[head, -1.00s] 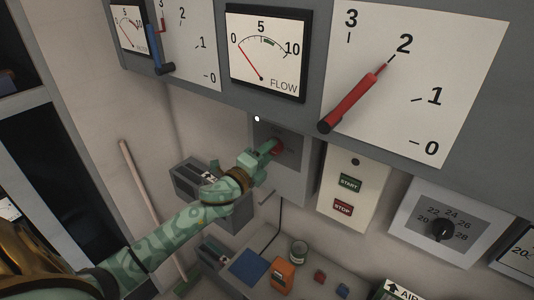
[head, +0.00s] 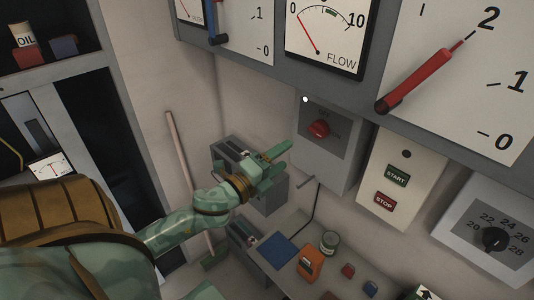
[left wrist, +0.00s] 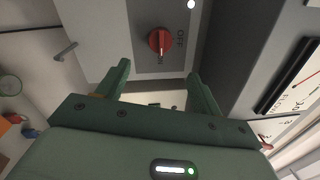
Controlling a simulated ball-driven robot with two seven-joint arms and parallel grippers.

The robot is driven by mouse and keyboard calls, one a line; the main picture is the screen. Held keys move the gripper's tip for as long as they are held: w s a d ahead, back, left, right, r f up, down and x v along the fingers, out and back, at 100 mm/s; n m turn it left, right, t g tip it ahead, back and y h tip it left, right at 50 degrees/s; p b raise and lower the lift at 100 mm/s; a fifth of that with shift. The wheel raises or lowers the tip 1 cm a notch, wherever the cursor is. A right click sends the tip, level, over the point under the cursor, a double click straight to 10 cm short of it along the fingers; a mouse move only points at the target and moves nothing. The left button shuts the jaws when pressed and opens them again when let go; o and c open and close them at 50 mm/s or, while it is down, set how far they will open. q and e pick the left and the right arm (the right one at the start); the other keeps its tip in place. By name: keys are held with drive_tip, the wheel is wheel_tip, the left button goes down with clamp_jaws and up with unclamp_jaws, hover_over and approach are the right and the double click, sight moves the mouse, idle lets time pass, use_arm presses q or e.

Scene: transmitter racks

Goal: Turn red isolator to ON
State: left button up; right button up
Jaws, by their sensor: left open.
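The red isolator (head: 319,128) is a red rotary knob on a grey box under the gauge panel. In the head view its handle lies roughly sideways, with faint lettering above and to the right. In the left wrist view the knob (left wrist: 160,41) stands upright in the picture, a pale mark at its lower end, with OFF printed to its right. My left gripper (head: 283,158) is open and empty, below and left of the knob and apart from it. In the left wrist view the knob lies beyond the gap between its fingers (left wrist: 158,72). My right gripper is not in view.
A START/STOP box (head: 391,190) and a dial box (head: 490,236) hang to the right. A large red lever (head: 425,80) is above. A grey slotted box (head: 265,190) sits behind my gripper. A bench (head: 285,276) below holds an orange device (head: 310,263) and a can (head: 328,242).

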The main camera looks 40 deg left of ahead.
use_arm(q)
drive_tip(key=s, duration=0.4)
drive_tip(key=shift+s+a+f+b, duration=0.1)
drive_tip(key=shift+a+f+b, duration=0.1)
drive_tip(key=shift+b, duration=0.15)
